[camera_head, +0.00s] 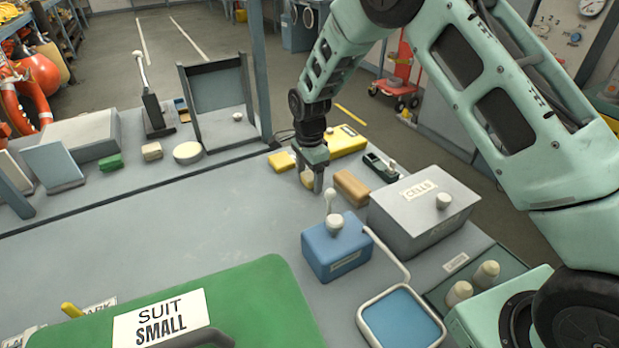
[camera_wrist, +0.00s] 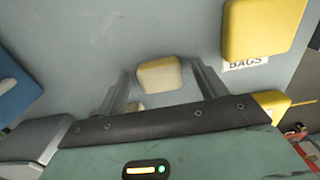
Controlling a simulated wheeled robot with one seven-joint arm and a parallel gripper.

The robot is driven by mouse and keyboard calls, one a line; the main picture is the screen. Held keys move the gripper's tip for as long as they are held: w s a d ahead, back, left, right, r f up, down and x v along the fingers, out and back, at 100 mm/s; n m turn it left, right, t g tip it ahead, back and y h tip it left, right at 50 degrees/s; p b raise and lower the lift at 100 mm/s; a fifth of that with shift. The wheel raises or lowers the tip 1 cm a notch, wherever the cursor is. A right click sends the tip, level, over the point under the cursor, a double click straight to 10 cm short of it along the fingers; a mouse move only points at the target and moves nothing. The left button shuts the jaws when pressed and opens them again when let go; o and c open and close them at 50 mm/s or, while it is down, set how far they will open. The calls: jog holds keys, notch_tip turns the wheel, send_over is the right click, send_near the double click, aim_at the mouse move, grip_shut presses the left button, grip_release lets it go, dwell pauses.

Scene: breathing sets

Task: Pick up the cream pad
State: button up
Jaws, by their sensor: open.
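The cream pad (camera_head: 306,180) lies on the grey bench, partly hidden behind my gripper (camera_head: 316,184) in the head view. In the wrist view the pad (camera_wrist: 160,75) is a small rounded block with a yellowish edge. My gripper (camera_wrist: 158,88) is open, pointing down, with one finger on each side of the pad. The gap between fingers and pad shows on both sides in the wrist view. I cannot tell how far the fingertips are above the bench.
A yellow block (camera_head: 281,161) and a brown block (camera_head: 351,188) lie close to my gripper. A yellow case (camera_head: 342,142) is behind it. A blue box with a knob (camera_head: 336,252) and the grey CELLS box (camera_head: 421,217) stand nearer. Bare bench lies to the left.

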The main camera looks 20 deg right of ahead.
aim_at(309, 175)
jog(key=c, duration=1.1)
notch_tip(309, 175, up, 10)
jog(key=shift+b, duration=0.85)
jog(key=o, duration=0.5)
jog(key=shift+c, duration=0.2)
jog(key=c, duration=0.3)
